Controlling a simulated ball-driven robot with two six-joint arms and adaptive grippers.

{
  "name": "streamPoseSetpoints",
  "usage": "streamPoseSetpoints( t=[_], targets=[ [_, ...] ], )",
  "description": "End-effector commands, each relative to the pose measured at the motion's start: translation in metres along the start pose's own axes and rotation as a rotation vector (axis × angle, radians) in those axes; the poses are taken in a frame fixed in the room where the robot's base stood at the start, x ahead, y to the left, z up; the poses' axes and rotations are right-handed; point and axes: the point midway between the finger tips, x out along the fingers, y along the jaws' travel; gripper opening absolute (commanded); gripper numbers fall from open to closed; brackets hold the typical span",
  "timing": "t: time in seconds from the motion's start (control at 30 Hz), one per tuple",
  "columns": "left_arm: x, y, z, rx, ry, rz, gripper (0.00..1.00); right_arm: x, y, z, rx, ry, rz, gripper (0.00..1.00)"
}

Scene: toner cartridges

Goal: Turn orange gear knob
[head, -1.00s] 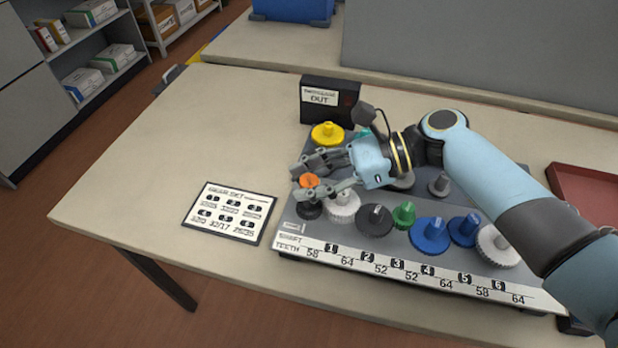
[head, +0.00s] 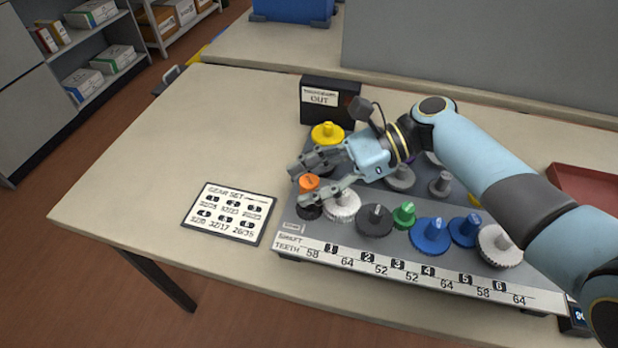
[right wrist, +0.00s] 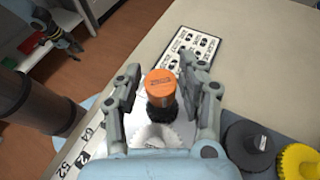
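The orange gear knob (head: 309,182) stands upright at the left end of the gear board, above a dark gear (head: 309,211). In the right wrist view the orange knob (right wrist: 160,84) shows its round top between my fingers. My right gripper (head: 298,187) is open, one finger on each side of the knob. The right wrist view shows the gripper (right wrist: 160,78) with a small gap on both sides; I cannot tell if either finger touches. A dark and light-blue shape, apparently my left arm's end (right wrist: 62,36), is small at the top left there.
The grey board holds several gears: white (head: 342,206), dark grey (head: 375,220), green (head: 404,213), blue (head: 431,235) and yellow (head: 328,134). A black OUT box (head: 330,101) stands behind.

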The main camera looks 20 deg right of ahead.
Motion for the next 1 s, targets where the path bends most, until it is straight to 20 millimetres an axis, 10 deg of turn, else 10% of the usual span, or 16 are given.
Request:
streamPoseSetpoints(
  t=[0.43,1.0],
  targets=[
    [0.0,-0.001,0.001,0.0,-0.001,-0.001,0.4,-0.008,-0.001,0.0,-0.002,0.001,-0.002,0.53],
    [0.0,0.0,0.0,0.0,-0.001,0.0,0.4,-0.113,0.0,-0.001,-0.001,0.002,-0.001,0.53]
  ],
)
